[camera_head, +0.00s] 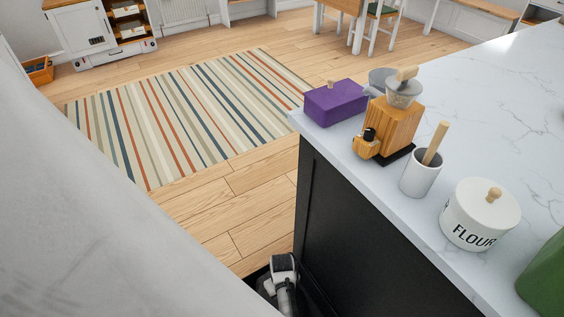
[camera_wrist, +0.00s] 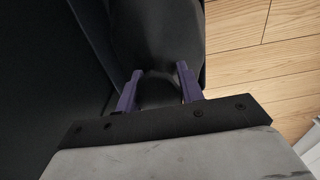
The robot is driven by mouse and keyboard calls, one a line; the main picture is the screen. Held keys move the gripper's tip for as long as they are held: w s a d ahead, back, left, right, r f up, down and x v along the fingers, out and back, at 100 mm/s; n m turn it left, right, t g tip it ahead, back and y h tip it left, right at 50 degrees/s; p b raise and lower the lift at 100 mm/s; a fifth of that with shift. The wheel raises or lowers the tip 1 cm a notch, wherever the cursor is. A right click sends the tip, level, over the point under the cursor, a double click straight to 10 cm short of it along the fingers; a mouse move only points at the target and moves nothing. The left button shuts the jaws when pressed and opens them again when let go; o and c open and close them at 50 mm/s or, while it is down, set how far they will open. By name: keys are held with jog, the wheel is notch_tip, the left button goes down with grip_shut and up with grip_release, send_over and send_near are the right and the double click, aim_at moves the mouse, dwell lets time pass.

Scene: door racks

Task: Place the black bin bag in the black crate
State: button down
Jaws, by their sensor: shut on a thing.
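My gripper (camera_wrist: 157,82) has purple fingers, seen in the wrist view. It is shut on a smooth black thing, which looks like the black bin bag (camera_wrist: 155,32); part of it sits between the fingers. Dark edges run along both sides of the bag in the wrist view. They may be walls of the black crate, but I cannot tell for sure, nor whether the bag is inside it or above it. In the head view my wrist (camera_head: 283,272) is low beside the dark end of the counter, with dark shapes around it; the fingers and bag are not clear there.
A kitchen counter (camera_head: 440,200) with dark sides stands close on the right. It holds a purple box (camera_head: 335,102), a wooden grinder (camera_head: 398,125), a white utensil pot (camera_head: 420,175) and a flour jar (camera_head: 480,215). Wooden floor (camera_head: 235,205) and a striped rug (camera_head: 190,115) lie clear beyond.

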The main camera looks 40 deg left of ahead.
jog(key=shift+f+b, duration=2)
jog(key=shift+f, duration=0.1)
jog(key=c, duration=0.9)
grip_release()
